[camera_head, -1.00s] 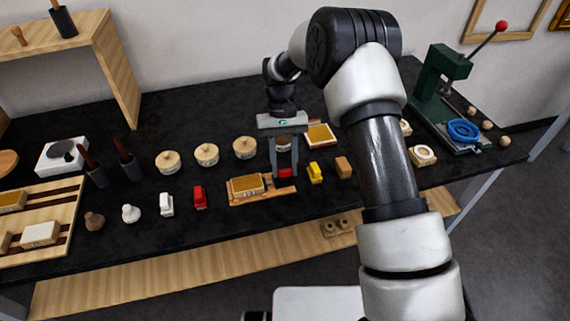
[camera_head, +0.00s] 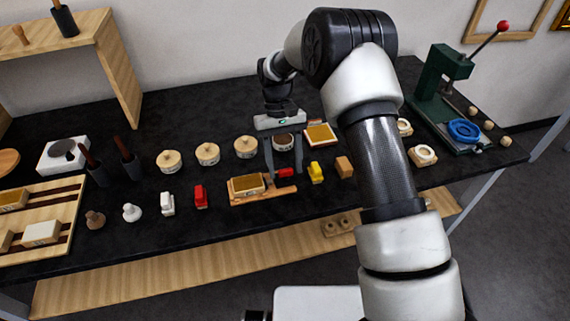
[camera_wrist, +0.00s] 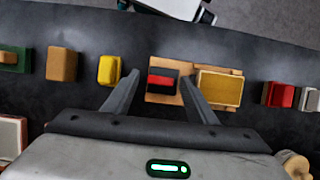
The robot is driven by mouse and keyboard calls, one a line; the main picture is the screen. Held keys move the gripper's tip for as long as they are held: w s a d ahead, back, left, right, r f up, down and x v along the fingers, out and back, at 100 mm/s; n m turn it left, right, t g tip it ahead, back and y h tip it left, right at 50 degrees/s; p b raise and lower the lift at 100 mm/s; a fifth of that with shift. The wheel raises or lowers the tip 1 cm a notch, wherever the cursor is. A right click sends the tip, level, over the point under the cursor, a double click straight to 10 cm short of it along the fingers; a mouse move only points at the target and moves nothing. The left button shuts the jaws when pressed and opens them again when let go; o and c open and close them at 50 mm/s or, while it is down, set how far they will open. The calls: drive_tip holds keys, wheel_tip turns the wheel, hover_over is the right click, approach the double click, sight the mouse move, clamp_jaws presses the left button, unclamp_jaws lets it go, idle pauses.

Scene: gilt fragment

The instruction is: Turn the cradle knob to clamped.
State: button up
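The wooden cradle (camera_head: 284,191) lies at the middle of the dark bench and bears a gilt-topped block (camera_head: 247,185). In the wrist view, the block (camera_wrist: 219,88) sits on the right of the cradle (camera_wrist: 162,98). A red and black knob (camera_wrist: 162,80) is at the cradle's other end; its red part also shows in the head view (camera_head: 286,173). My gripper (camera_head: 283,174) is open above this end, pointing down, with one finger to each side of the knob. In the wrist view, a gap shows between the knob and both fingers (camera_wrist: 160,74). I cannot read the knob's setting.
A yellow block (camera_head: 316,172) and a brown block (camera_head: 344,166) stand to the right. A red item (camera_head: 200,196) and a white item (camera_head: 167,204) stand to the left. Several round lidded pots (camera_head: 207,153) stand behind. A green press (camera_head: 440,90) is at the far right.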

drive_tip(key=p+v, duration=0.1)
drive_tip(key=v, duration=1.6)
drive_tip(key=shift+w+r, duration=0.15)
drive_tip(key=shift+r, duration=0.15)
drive_tip(key=s+d+r+t+p, duration=0.1)
drive_tip(key=s+d+r+t, duration=0.1)
drive_tip(key=s+d+r, duration=0.3)
drive_tip(key=s+d+r+m+t+y+p, duration=0.1)
drive_tip(key=s+r, duration=0.1)
drive_tip(key=r, duration=0.5)
drive_tip(key=s+d+r+t, duration=0.2)
drive_tip(key=s+d+r, duration=0.15)
drive_tip(key=r, duration=0.25)
drive_tip(key=s+d+f+m+t+p, duration=0.1)
drive_tip(key=s+d+t, duration=0.1)
drive_tip(key=s, duration=0.8)
drive_tip(key=s+d+m+t+p, duration=0.1)
drive_tip(key=s+d, duration=0.4)
drive_tip(key=s, duration=0.5)
drive_tip(key=shift+f+t, duration=0.4)
drive_tip(key=shift+t, duration=0.5)
